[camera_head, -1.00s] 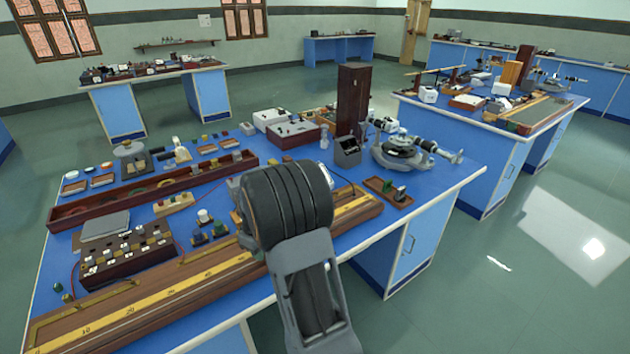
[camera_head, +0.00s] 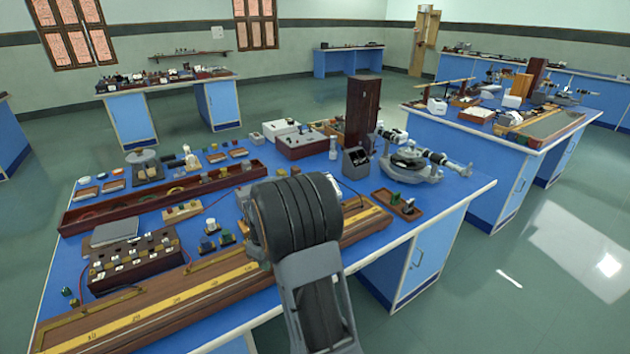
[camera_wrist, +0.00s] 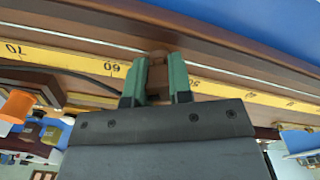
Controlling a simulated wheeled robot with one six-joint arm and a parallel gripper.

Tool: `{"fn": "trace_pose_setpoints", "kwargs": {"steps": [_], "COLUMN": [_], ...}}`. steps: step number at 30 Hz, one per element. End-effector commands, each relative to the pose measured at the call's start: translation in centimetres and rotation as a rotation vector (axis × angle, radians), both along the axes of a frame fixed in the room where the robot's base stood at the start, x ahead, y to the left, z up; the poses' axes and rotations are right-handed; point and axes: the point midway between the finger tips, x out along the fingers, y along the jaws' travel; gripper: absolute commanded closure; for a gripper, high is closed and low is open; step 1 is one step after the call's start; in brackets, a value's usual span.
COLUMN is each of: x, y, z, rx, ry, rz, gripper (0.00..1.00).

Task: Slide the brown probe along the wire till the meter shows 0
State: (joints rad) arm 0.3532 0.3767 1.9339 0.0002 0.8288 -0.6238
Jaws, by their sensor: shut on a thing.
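In the wrist view my gripper (camera_wrist: 156,88) has its two green fingers shut on the brown probe (camera_wrist: 157,70). The probe is over the long wooden board, beside the yellow scale (camera_wrist: 235,94), a little to the right of its 60 mark. A thin pale line that looks like the wire (camera_wrist: 225,71) runs along the board past the probe. In the head view the board (camera_head: 130,330) lies along the bench's front edge. My arm hides the gripper and probe there. I cannot make out a meter reading in either view.
A dark box with several white labels (camera_head: 135,262) stands behind the board. A long wooden tray (camera_head: 160,203), a tall brown box (camera_head: 362,112) and a round-based instrument (camera_head: 408,165) are farther back on the blue bench. A dark cable (camera_wrist: 75,80) runs left from the gripper area.

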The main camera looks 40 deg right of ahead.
Motion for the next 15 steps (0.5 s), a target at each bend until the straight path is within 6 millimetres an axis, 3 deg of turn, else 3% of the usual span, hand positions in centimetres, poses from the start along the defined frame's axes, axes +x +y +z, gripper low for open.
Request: {"fn": "trace_pose_setpoints", "kwargs": {"steps": [14, 15], "x": [-0.35, -0.35], "y": [0.13, 0.14], "z": [-0.55, -0.55], "rx": [0.005, 0.005], "ry": [0.014, 0.014], "rz": [0.000, 0.000], "gripper": [1.00, 0.78]}}
